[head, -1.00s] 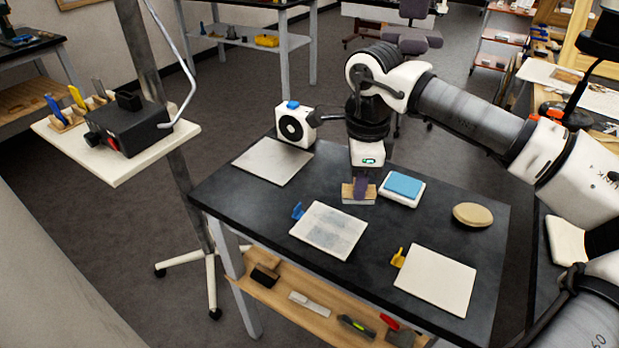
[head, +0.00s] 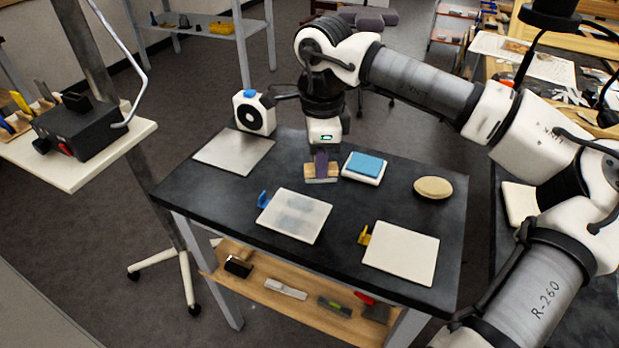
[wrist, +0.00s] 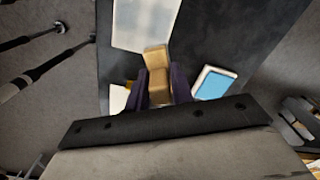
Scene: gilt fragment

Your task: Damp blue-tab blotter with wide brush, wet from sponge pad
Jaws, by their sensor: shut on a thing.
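My gripper (head: 321,163) is shut on the wide brush (head: 320,174), whose wood-coloured block shows below the dark fingers. In the wrist view, the brush (wrist: 157,62) shows between my fingers. The gripper is over the black table, behind the blue-tab blotter and left of the sponge pad. The blue-tab blotter (head: 295,215) lies flat, white with faint grey patches, its blue tab (head: 263,199) at the left edge. The blue sponge pad (head: 366,164) sits in a white tray (head: 363,179). I cannot tell whether the brush touches the table.
A yellow-tab blotter (head: 400,252) lies at the front right. A tan oval object (head: 433,187) is at the right. A pale sheet (head: 234,152) and a white fan-like device (head: 254,112) are at the back left. A stand (head: 90,140) holds a black box beside the table.

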